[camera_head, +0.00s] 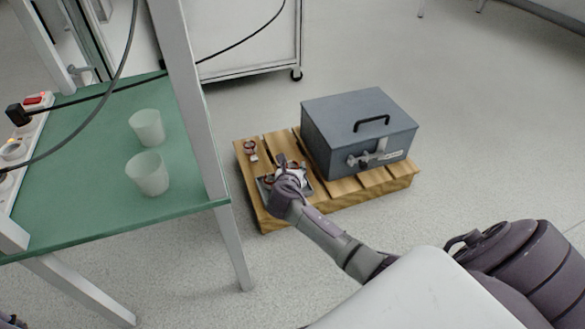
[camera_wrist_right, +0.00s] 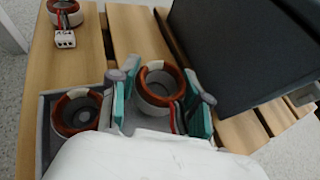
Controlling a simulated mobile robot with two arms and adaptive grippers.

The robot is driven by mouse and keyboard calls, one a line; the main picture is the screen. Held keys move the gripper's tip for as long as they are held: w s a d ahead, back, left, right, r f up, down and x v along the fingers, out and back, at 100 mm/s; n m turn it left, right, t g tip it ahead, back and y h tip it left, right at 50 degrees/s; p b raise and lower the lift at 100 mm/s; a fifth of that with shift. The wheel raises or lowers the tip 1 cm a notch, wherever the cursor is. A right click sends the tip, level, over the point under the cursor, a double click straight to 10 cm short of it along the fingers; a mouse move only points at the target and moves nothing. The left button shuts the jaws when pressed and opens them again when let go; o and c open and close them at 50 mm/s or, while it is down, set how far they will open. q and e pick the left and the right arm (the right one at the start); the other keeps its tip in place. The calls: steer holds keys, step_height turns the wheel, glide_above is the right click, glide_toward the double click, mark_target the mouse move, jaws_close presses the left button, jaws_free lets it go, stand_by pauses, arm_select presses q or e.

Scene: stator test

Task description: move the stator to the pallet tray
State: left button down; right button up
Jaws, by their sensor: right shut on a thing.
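My right gripper (camera_head: 284,168) is over the grey tray (camera_head: 306,192) on the wooden pallet. In the right wrist view its teal-padded fingers (camera_wrist_right: 160,100) are shut on a stator (camera_wrist_right: 158,80), a white ring with a copper-brown winding, one finger on each side. This stator is at the right part of the tray (camera_wrist_right: 43,135); whether it touches the tray floor is hidden. A second stator (camera_wrist_right: 76,113) sits in the tray at left. A third stator (camera_wrist_right: 66,12), with a white connector, lies on the pallet boards outside the tray.
A grey metal box (camera_head: 350,120) with a black handle stands on the pallet (camera_head: 345,190), close to the right of my gripper. A green table (camera_head: 100,205) with two translucent cups (camera_head: 147,172) and a white post is at left. Floor right of the pallet is clear.

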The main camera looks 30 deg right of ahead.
steer(key=shift+f, duration=0.2)
stand_by(0.4)
steer(key=shift+f+b, duration=0.3)
steer(key=shift+f, duration=0.2)
steer(key=shift+f, duration=0.2)
